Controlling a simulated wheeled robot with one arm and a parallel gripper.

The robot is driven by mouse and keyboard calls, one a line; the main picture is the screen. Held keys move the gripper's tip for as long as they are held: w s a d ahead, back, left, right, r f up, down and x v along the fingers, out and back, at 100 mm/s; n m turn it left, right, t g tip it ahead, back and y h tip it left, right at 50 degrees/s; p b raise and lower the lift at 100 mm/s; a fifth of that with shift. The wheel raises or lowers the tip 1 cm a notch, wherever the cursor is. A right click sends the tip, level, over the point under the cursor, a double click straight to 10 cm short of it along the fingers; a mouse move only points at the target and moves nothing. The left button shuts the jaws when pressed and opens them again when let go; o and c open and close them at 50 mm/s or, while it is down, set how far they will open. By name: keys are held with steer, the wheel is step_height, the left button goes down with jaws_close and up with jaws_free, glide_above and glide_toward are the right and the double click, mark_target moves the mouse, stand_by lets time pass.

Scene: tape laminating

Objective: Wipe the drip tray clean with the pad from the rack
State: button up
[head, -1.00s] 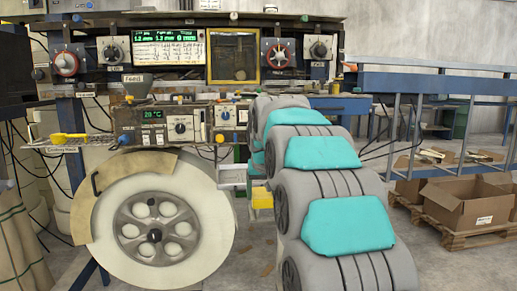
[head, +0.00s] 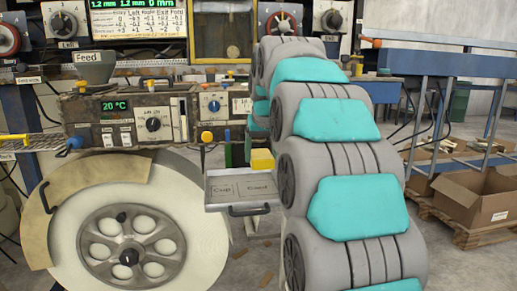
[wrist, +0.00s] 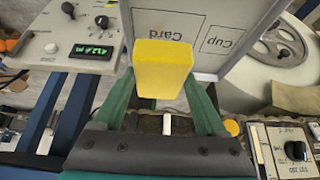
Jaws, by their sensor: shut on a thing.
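My gripper (wrist: 160,82) is shut on a yellow pad (wrist: 163,66), held between its two green fingers. In the head view the yellow pad (head: 262,160) shows beside my grey and teal arm, near the far right corner of a pale grey tray (head: 228,196) marked "Cup" and "Card". In the wrist view this tray (wrist: 188,53) is just beyond the pad. I cannot tell whether they touch. I cannot tell which surface is the drip tray. My arm hides the tray's right end.
A large pale wheel (head: 195,215) stands left of the marked tray. A control box (head: 130,118) with knobs and a funnel (head: 95,68) is behind it. Cardboard boxes (head: 475,200) lie on a pallet at right. Blue rails (head: 440,65) run behind them.

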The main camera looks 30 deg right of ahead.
steer(key=b, duration=0.3)
glide_above(261, 189)
steer(key=s, duration=0.2)
steer(key=shift+w+a+f, duration=0.1)
steer(key=shift+a+f, duration=0.1)
steer(key=shift+f, duration=1.25)
steer(key=shift+w+a+f, duration=0.1)
steer(key=shift+a+f, duration=0.05)
steer(key=shift+f, duration=1.3)
steer(key=shift+f+b, duration=0.5)
steer(key=shift+f, duration=0.55)
steer(key=shift+s+d, duration=0.1)
steer(key=shift+s+d+r, duration=0.1)
steer(key=shift+s+d, duration=0.1)
steer(key=shift+d, duration=0.55)
steer(key=shift+s+d, duration=0.2)
steer(key=shift+d, duration=0.55)
steer(key=shift+w, duration=0.1)
steer(key=shift+a, duration=0.7)
steer(key=shift+w+a, duration=0.25)
steer(key=shift+a, duration=0.5)
